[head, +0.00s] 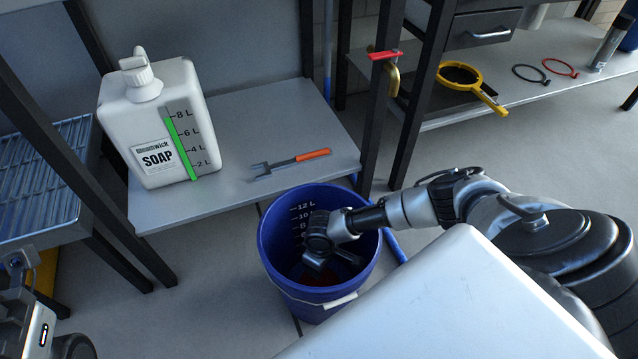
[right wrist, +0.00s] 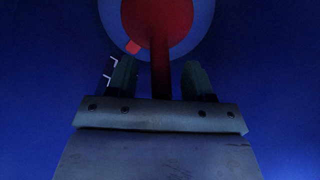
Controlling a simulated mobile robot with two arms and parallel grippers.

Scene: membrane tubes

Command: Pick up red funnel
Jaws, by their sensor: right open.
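The red funnel (right wrist: 157,18) lies at the bottom of the blue bucket (head: 268,238). Only a little red of the funnel (head: 322,278) shows in the head view, mostly hidden by my right gripper (head: 328,266). In the right wrist view its round red body is at the top, and a narrow red part runs down between the fingers of my open right gripper (right wrist: 158,76). The fingers stand on either side of this part with gaps. Whether they reach its depth is hard to tell. Part of my left arm shows at the lower left, but its fingers do not.
The bucket wall surrounds my right gripper. A shelf (head: 250,115) behind the bucket holds a white soap jug (head: 160,100) and an orange-handled tool (head: 313,155). Dark shelf posts stand close by. A yellow-handled strainer (head: 475,90) lies on another shelf.

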